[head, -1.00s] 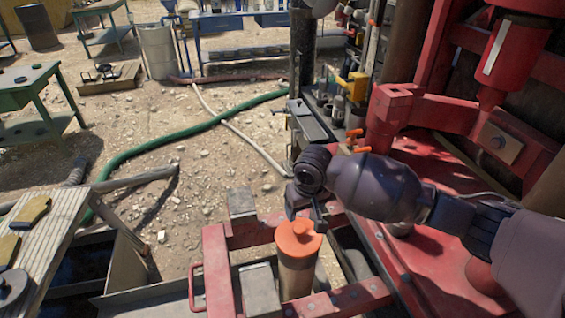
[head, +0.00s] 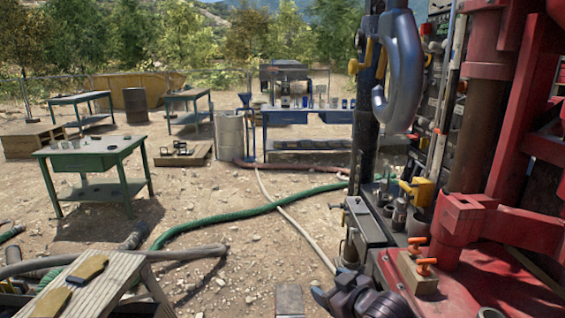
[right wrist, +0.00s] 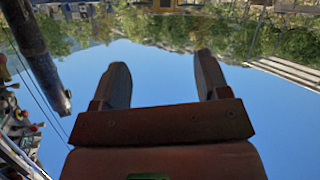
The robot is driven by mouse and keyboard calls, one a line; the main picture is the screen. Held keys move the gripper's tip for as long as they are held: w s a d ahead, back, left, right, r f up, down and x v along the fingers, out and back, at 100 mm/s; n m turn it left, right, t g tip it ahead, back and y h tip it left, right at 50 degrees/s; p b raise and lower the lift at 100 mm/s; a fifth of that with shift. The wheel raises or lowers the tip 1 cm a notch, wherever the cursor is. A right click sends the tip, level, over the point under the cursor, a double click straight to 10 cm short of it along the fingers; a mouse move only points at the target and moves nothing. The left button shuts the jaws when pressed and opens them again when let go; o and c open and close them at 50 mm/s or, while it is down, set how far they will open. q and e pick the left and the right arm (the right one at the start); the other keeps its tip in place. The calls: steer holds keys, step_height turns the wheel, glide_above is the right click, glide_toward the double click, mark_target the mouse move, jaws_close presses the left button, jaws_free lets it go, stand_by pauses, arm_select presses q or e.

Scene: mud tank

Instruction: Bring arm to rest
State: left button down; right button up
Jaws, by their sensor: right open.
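My right gripper (head: 332,292) shows at the bottom edge of the head view, right of the middle, beside the red rig's deck. It is dark, and most of my right arm is cut off below the frame. In the right wrist view the two fingers of this gripper (right wrist: 162,78) stand well apart with only sky between them. It is open and empty. My left gripper is in neither view.
The red rig (head: 474,225) with orange-handled valves (head: 426,266) stands close on the right. A big grey hook (head: 399,75) hangs above. A wooden bench (head: 90,290) is at lower left. A green hose (head: 235,219) crosses open gravel. A green table (head: 90,155) stands farther back.

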steer(key=s+d+f+m+h, duration=0.2)
steer(key=s+d+f, duration=0.3)
steer(key=s, duration=0.4)
steer(key=s+d+f+m+h, duration=0.2)
steer(key=s+d+f, duration=0.4)
steer(key=s+f, duration=0.2)
steer(key=s+d+f+m+h, duration=0.2)
steer(key=s+d+f, duration=0.3)
steer(key=s, duration=0.7)
step_height(320, 180, down, 2)
steer(key=shift+d+f+m+g+h, duration=0.3)
steer(key=shift+m+h, duration=0.1)
steer(key=shift+m, duration=0.2)
